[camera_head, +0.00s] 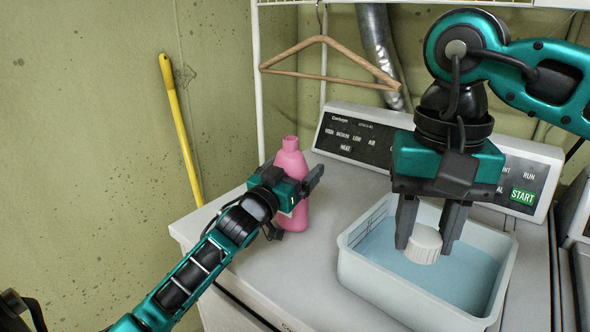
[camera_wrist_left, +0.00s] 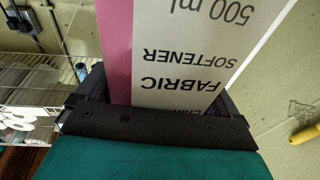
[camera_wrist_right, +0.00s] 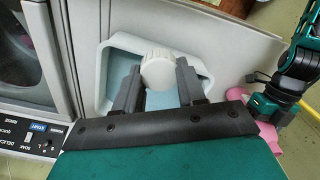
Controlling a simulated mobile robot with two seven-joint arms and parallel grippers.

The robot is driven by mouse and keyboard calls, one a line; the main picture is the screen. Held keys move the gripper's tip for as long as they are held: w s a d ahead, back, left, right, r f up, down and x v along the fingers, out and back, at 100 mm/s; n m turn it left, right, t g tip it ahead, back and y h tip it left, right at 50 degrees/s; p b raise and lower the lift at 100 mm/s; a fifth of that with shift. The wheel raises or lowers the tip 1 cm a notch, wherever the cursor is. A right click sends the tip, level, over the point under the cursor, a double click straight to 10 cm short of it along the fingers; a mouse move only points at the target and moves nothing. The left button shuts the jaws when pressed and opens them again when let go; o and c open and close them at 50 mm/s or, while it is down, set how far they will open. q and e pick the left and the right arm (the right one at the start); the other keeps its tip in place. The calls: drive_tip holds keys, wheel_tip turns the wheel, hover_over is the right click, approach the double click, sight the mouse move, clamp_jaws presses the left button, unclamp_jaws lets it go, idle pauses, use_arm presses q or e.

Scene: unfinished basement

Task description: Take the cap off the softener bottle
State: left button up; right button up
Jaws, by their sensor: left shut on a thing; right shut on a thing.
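The pink softener bottle (camera_head: 291,160) stands upright on the machine top, its neck open with no cap on it. My left gripper (camera_head: 297,190) is shut around the bottle's body; in the left wrist view the label reading "fabric softener" (camera_wrist_left: 180,60) fills the space between the fingers. My right gripper (camera_head: 432,232) is shut on the white ribbed cap (camera_head: 424,245) and holds it over the white tub (camera_head: 345,250). The cap (camera_wrist_right: 158,70) also shows between the fingertips in the right wrist view.
The tub has a pale blue inside. The machine's control panel (camera_head: 345,135) rises behind the bottle and tub. A wooden hanger (camera_head: 325,76) hangs above, and a yellow pole (camera_head: 180,130) leans on the wall at left. Bare machine top lies between bottle and tub.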

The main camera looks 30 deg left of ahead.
use_arm(q)
drive_tip(key=shift+r, duration=0.1)
drive_tip(key=o, duration=1.7)
drive_tip(key=s, duration=0.4)
drive_tip(key=s+f, duration=0.1)
drive_tip(key=s, duration=0.7)
drive_tip(key=shift+d+f, duration=0.2)
drive_tip(key=shift+f, duration=0.2)
